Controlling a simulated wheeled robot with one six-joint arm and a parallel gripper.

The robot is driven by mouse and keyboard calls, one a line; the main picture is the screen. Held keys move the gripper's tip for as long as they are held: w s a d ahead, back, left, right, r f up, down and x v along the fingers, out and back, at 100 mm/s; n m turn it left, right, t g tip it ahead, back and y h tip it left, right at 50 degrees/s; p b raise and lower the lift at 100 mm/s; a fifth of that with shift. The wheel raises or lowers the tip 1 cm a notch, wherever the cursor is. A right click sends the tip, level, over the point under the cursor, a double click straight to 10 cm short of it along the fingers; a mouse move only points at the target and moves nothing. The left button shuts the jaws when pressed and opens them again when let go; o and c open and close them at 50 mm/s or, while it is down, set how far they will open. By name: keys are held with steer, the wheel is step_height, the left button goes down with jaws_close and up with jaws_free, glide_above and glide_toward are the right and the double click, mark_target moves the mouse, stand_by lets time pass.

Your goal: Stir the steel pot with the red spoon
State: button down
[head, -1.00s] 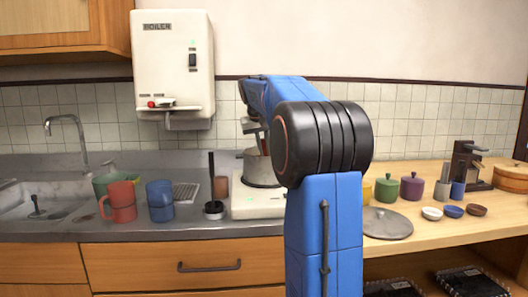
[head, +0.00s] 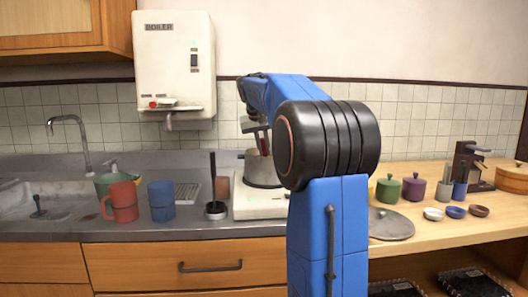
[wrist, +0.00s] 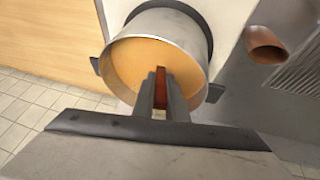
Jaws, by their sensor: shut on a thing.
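The steel pot (head: 262,172) stands on the white stove (head: 258,202), partly hidden by my arm. In the wrist view the pot (wrist: 204,40) is open and holds a smooth orange-tan filling. My gripper (wrist: 161,82) is over the pot, fingers pointing into its opening. It is shut on the red spoon (wrist: 160,78), of which only a short red piece shows between the fingers. The spoon's lower end is hidden, so I cannot tell how deep it reaches. In the head view the gripper (head: 257,130) is just above the pot's rim.
A brown cup (wrist: 265,42) stands near the pot. A grey lid (head: 391,224) and small bowls lie right. The tiled wall is close behind.

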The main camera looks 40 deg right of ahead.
steer(key=v, duration=1.1)
steer(key=shift+w+r, duration=0.3)
steer(key=shift+r, duration=0.25)
stand_by(0.3)
steer(key=shift+d, duration=0.1)
stand_by(0.7)
step_height(320, 180, up, 5)
stand_by(0.7)
